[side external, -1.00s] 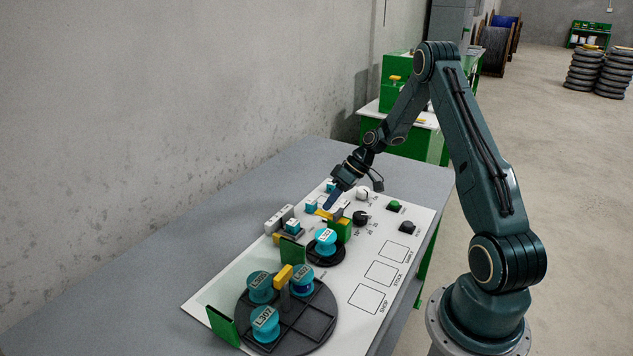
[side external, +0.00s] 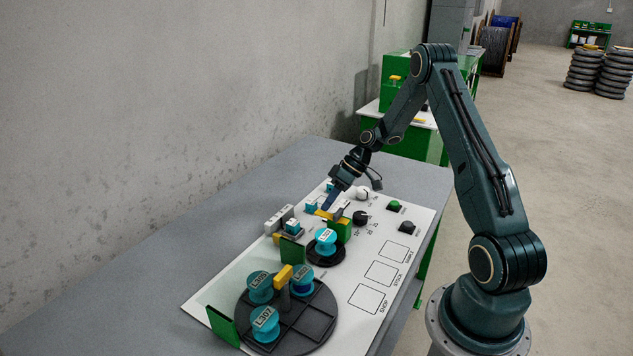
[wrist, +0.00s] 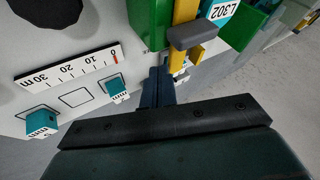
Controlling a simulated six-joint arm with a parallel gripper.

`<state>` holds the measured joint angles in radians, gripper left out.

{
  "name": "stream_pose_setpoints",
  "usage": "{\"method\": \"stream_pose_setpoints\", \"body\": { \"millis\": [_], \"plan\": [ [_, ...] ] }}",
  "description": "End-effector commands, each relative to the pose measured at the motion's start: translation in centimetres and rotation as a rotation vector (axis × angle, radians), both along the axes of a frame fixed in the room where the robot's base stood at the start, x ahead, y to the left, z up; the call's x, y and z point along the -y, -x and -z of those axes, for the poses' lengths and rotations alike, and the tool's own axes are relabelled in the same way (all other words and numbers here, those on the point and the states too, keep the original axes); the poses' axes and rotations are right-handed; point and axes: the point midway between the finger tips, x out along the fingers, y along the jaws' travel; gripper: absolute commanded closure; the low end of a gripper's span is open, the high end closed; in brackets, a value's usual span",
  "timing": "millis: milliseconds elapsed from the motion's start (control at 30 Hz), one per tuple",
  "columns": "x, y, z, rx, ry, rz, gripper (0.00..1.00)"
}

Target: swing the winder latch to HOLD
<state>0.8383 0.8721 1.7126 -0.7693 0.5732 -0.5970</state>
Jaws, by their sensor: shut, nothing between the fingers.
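The winder latch (wrist: 187,38) is a yellow bar with a dark grey knob, against a green block at the top of the wrist view. In the side view its yellow bar (side external: 324,214) shows beside the green winder block (side external: 342,230). My gripper (wrist: 158,76) is shut and empty, its dark blue fingers pointing down just beside the latch. I cannot tell whether they touch it. In the side view my gripper (side external: 327,206) is low over the panel at the latch. The HOLD marking is not readable.
A teal spool (side external: 325,241) sits in front of the winder block. A dark turntable (side external: 310,322) with several teal spools stands nearer. A ruler scale (wrist: 70,66) and teal blocks (wrist: 42,122) lie beside my fingers. Printed squares (side external: 381,273) on the right are empty.

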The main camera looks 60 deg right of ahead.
Motion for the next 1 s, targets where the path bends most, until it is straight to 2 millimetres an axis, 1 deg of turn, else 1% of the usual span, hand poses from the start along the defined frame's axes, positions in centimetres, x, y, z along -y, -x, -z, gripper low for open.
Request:
{"method": "stream_pose_setpoints", "body": {
  "millis": [267,467,1000],
  "plan": [
    [-0.4,-0.2,0.0,0.0,-0.001,-0.066,1.0],
    [-0.9,-0.6,0.1,0.0,-0.001,-0.181,1.0],
    [-3.8,-1.2,0.1,-0.001,-0.001,-0.686,1.0]
  ]
}}
